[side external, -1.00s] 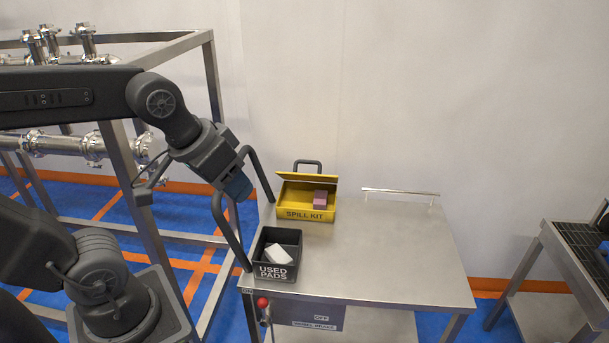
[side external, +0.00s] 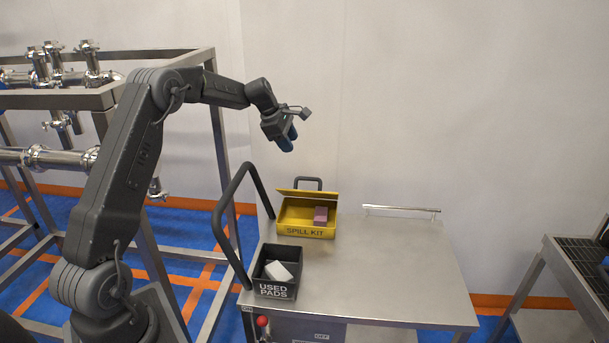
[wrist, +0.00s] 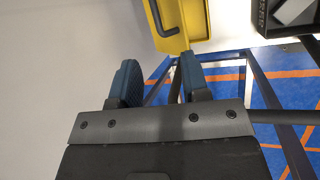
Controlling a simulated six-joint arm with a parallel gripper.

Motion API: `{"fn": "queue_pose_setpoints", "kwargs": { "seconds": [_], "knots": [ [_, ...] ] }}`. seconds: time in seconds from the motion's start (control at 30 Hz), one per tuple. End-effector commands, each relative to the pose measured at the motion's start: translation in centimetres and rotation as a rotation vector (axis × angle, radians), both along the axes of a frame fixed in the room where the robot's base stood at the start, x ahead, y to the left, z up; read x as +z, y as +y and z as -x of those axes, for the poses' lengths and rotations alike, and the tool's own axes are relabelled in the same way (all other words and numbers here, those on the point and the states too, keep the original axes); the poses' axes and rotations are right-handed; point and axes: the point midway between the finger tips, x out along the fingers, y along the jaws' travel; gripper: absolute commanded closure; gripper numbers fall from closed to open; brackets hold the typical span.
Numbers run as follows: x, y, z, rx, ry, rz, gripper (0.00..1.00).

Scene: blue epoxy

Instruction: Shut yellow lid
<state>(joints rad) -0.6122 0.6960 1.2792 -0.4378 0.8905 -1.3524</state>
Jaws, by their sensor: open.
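The yellow spill kit box (side external: 305,232) stands at the back of the steel cart top. Its yellow lid (side external: 308,194) is raised at the rear, with a dark handle (side external: 308,181) at its upper edge. A pink block (side external: 321,215) lies inside the box. My gripper (side external: 287,141) is open and empty, above the box and slightly left of it, clear of the lid. In the wrist view, the open blue fingers of my gripper (wrist: 158,82) show below the yellow lid (wrist: 161,38) and its dark handle (wrist: 176,30).
A dark used pads bin (side external: 276,290) with a white pad (side external: 279,271) stands in front of the box. A black cart handle (side external: 226,205) rises at the left. A low steel rail (side external: 402,208) runs along the back. The cart top (side external: 390,265) is free at the right.

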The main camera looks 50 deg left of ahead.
Motion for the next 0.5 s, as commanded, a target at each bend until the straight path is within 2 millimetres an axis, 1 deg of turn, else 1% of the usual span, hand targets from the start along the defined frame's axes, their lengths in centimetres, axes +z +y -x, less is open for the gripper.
{"fn": "queue_pose_setpoints", "kwargs": {
  "seconds": [0.03, 0.1, 0.17, 0.27, 0.37, 0.5],
  "knots": [
    [-0.9, 1.1, -0.2, 0.041, 0.002, 0.022, 0.58],
    [-1.6, 1.9, -0.4, 0.079, 0.003, 0.041, 0.58],
    [-1.9, 2.2, -0.5, 0.095, 0.004, 0.049, 0.58],
    [-2.6, 2.2, -0.8, 0.101, 0.004, 0.053, 0.58],
    [-3.8, 1.9, -1.4, 0.097, 0.005, 0.054, 0.58],
    [-6.3, 1.6, -2.6, 0.096, 0.006, 0.054, 0.58]
  ]
}}
